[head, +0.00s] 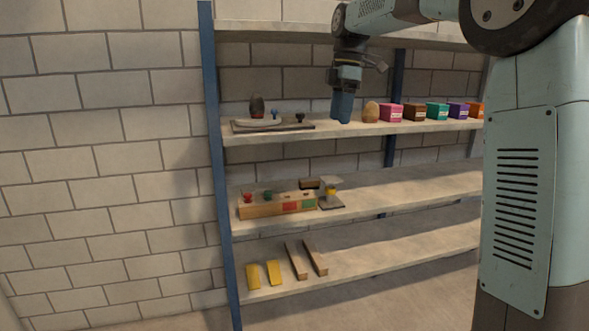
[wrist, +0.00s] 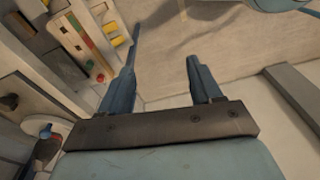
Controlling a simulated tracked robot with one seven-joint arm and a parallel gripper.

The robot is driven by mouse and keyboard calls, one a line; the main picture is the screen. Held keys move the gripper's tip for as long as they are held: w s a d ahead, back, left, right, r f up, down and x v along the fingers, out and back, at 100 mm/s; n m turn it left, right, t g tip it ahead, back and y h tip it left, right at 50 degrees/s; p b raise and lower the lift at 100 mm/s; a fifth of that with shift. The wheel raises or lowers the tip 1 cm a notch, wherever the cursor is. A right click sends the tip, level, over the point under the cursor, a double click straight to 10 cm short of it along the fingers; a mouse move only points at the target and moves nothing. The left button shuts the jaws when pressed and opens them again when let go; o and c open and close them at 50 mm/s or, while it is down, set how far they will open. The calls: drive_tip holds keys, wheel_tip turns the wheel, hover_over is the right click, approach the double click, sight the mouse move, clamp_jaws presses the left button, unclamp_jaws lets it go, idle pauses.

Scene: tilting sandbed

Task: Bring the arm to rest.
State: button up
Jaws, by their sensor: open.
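Whether the fingers touch the shelf cannot be told. My arm reaches in from the upper right and partly hides the shelf's right end.
Lower shelves hold a wooden block with knobs (head: 262,211) and yellow blocks (head: 274,272). A blue post (head: 216,170) edges the rack.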

drive_tip(key=s+d+f+m+t, duration=0.2)
drive_tip(key=s+d+f+m, duration=0.2)
drive_tip(key=s, duration=0.6)
drive_tip(key=s+d+f+m+t, duration=0.2)
drive_tip(key=s+d+f+m, duration=0.2)
drive_tip(key=s+m, duration=0.5)
drive_tip(key=s+d+f+m+t+h, duration=0.1)
drive_tip(key=s+d+f+m, duration=0.3)
drive_tip(key=s, duration=0.9)
drive_tip(key=f+m+t, duration=0.1)
drive_tip(key=m, duration=0.1)
drive_tip(key=shift+f+m, duration=0.3)
drive_tip(key=shift+m, duration=0.1)
